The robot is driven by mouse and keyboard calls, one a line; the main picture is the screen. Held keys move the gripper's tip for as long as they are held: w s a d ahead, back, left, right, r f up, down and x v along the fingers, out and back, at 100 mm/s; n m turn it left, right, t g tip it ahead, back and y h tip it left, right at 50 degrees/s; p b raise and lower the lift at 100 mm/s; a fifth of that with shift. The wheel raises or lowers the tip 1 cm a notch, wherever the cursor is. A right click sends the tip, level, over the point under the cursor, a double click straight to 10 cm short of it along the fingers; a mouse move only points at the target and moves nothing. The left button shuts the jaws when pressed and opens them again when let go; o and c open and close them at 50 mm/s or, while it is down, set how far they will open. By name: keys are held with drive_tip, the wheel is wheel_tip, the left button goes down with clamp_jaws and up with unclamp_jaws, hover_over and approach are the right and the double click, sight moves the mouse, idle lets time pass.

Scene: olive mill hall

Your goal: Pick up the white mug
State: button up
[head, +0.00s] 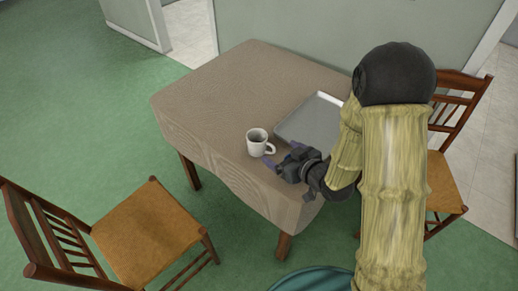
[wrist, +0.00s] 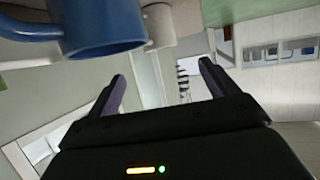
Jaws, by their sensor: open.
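The white mug (head: 256,142) stands upright near the front edge of the table in the head view, its handle on the right, toward my gripper. My gripper (head: 282,154) is just right of the mug, open, with nothing between its fingers. In the wrist view my gripper (wrist: 162,70) shows two spread dark fingers. The white mug also shows there, partly, at the top (wrist: 165,22), beyond the fingertips. Whether a finger touches the handle I cannot tell.
A blue mug (wrist: 100,28) is close at the top left of the wrist view; I cannot make it out in the head view. A grey tray (head: 312,122) lies on the cloth-covered table (head: 225,90), right of the white mug. Wooden chairs (head: 145,228) stand at left and right (head: 447,185).

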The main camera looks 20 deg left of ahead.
sight(267, 144)
drive_tip(key=x, duration=0.8)
drive_tip(key=shift+w+a+f+p, duration=0.15)
drive_tip(key=shift+w+p, duration=0.05)
drive_tip(key=shift+p, duration=0.1)
drive_tip(key=shift+p+x, duration=0.35)
drive_tip(key=shift+x, duration=2.25)
drive_tip(key=c, duration=1.2)
wheel_tip(267, 144, up, 10)
